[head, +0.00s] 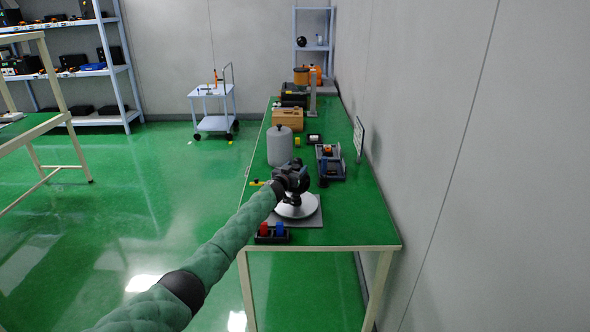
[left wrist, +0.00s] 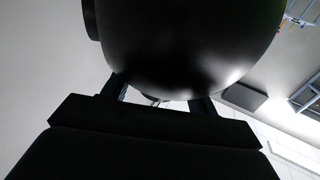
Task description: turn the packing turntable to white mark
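The packing turntable is a pale round disc (head: 296,208) on a grey base plate (head: 315,218), near the front end of the green bench. My left arm reaches in from the lower left. Its dark gripper (head: 293,197) is just over the disc and hides part of it; whether it touches is unclear. In the left wrist view, two fingers (left wrist: 160,99) stand apart, but a large dark rounded shape covers their tips. I cannot tell what they hold. No white mark can be made out. My right gripper is not in view.
A small black holder with red and blue pieces (head: 272,238) stands in front of the turntable. A grey cylinder (head: 280,147) and a blue-grey rack (head: 329,162) stand behind it. The wall (head: 470,170) runs along the bench's right side. Open floor (head: 140,210) lies left.

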